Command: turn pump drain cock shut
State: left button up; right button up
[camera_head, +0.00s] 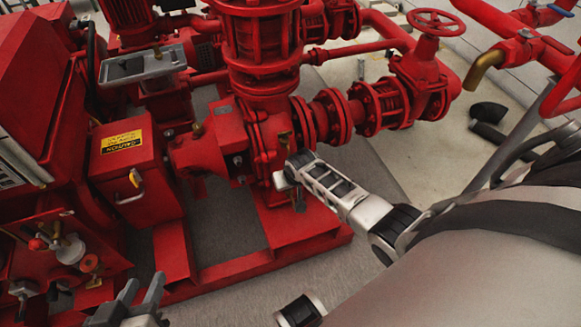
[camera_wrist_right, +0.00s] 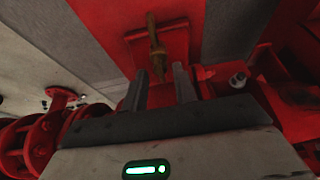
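The drain cock (camera_wrist_right: 157,52) is a small brass fitting in the right wrist view, in front of a red surface. Its long axis runs up and down in that picture. My right gripper (camera_wrist_right: 160,78) is open, with its two dark fingers on either side of the cock's lower end. I cannot tell whether they touch it. In the head view my right gripper (camera_head: 290,184) is against the lower side of the red pump (camera_head: 263,140), and I cannot make out the cock there. My left gripper (camera_head: 139,292) is open and empty at the lower left.
A red box with a yellow caution label (camera_head: 122,142) stands left of the pump. Red flanged pipes and a valve with a handwheel (camera_head: 436,22) lie to the right. A red base frame (camera_head: 265,262) runs below. A panel with knobs (camera_head: 65,250) is near my left gripper.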

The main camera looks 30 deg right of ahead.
jog(key=shift+w+f, duration=0.1)
jog(key=shift+f, duration=0.1)
grip_shut()
